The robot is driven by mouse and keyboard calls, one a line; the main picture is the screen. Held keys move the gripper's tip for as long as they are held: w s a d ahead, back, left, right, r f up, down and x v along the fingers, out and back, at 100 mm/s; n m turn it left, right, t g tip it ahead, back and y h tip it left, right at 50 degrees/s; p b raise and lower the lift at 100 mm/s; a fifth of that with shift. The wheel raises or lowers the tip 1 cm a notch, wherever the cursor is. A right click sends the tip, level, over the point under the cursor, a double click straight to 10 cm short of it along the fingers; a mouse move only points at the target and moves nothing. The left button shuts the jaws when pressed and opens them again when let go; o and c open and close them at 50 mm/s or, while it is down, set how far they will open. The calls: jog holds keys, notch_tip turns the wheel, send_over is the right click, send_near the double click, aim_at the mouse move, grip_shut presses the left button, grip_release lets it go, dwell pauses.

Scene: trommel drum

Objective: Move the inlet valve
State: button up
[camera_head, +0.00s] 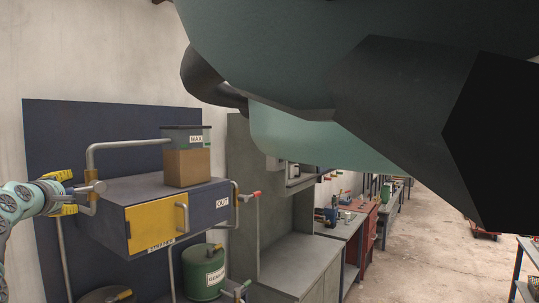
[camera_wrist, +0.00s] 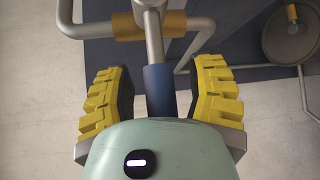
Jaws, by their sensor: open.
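The inlet valve (camera_wrist: 160,24) shows in the wrist view as a brass-coloured body on a grey pipe, with a grey lever ending in a blue grip (camera_wrist: 158,88). My gripper (camera_wrist: 161,75) is open. Its two yellow ridged fingers stand on either side of the lever, with visible gaps between them and the blue grip. In the head view my gripper (camera_head: 66,193) is at the far left, with its fingers above and below the lever, beside the valve's pipe.
A dark blue box (camera_head: 155,200) with a yellow door (camera_head: 155,228) stands right of the valve. A container marked MAX (camera_head: 188,165) sits on it. A red-handled valve (camera_head: 250,195) is at its right side. A green canister (camera_head: 204,272) stands below. Open floor lies at right.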

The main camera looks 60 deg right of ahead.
jog(key=shift+d, duration=0.1)
dwell(0.3)
jog(key=shift+w, duration=0.1)
grip_shut()
dwell(0.3)
